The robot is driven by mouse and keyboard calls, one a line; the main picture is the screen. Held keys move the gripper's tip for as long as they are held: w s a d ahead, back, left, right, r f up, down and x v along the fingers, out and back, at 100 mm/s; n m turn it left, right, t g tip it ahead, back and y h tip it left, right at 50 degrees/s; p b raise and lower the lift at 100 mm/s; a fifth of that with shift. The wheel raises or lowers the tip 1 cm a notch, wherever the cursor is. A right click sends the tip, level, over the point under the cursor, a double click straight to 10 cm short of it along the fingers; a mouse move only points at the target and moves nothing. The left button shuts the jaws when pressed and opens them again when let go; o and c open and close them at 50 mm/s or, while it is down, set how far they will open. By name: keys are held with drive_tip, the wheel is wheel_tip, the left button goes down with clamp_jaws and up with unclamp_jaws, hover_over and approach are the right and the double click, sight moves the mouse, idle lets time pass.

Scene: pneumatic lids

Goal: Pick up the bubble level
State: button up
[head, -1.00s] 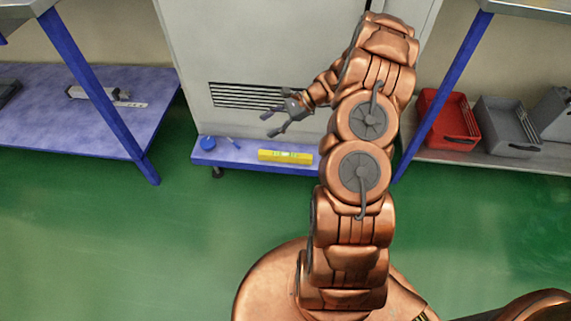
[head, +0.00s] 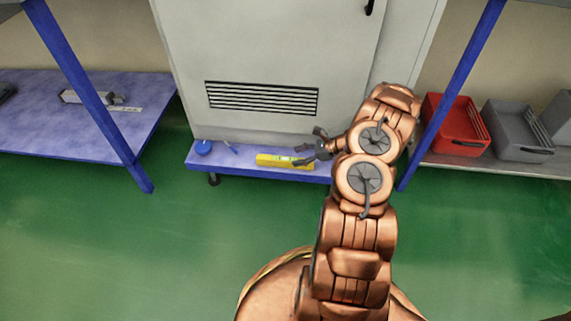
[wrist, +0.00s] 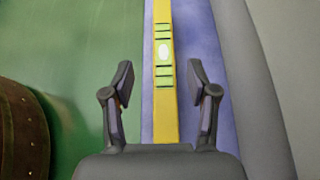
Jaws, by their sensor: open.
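The bubble level is a yellow bar (head: 271,160) with pale vials, lying flat on a low blue shelf (head: 238,166) in front of the grey cabinet. In the wrist view the level (wrist: 163,90) runs lengthwise up the middle. My gripper (head: 299,155) is at the right end of the level in the head view. In the wrist view my gripper (wrist: 160,78) is open, one finger on each side of the level, with gaps on both sides. Its height above the level is hard to tell. The level's right end is partly hidden by my gripper in the head view.
The grey cabinet (head: 270,60) stands right behind. A blue post (head: 455,85) and red bin (head: 457,128) are to the right. Green floor is clear in front.

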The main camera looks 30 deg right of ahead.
sight(286, 159)
drive_tip(key=b+x, duration=0.2)
drive_tip(key=x, duration=0.3)
drive_tip(key=shift+w+d+f, duration=0.1)
drive_tip(key=shift+d+f, duration=0.05)
clamp_jaws()
idle(0.4)
